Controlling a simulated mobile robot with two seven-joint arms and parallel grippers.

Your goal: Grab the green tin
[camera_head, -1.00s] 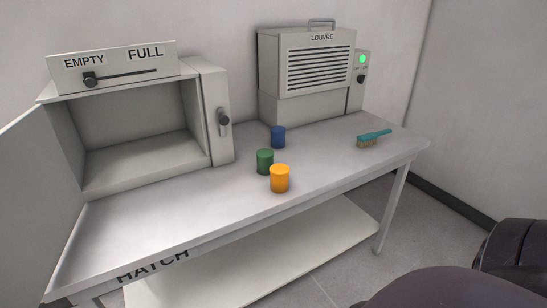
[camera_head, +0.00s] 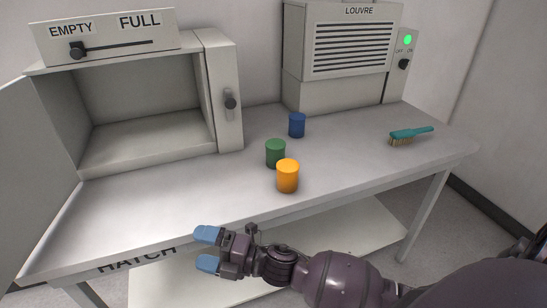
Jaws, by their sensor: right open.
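The green tin (camera_head: 275,153) stands upright on the table, just behind and left of the orange tin (camera_head: 288,177). The blue tin (camera_head: 297,126) stands farther back and to the right. My right gripper (camera_head: 207,249) comes in from the lower right, its two blue fingertips apart and nothing between them. It is in front of the table's front edge, to the left of and nearer than the green tin, and not touching it. My left gripper is not in view.
An open box (camera_head: 151,133) with an EMPTY/FULL slider stands at the left, its door swung out. A LOUVRE unit (camera_head: 340,60) with a green light stands at the back. A teal brush (camera_head: 410,135) lies at the right. The table (camera_head: 180,205) is bare at front left.

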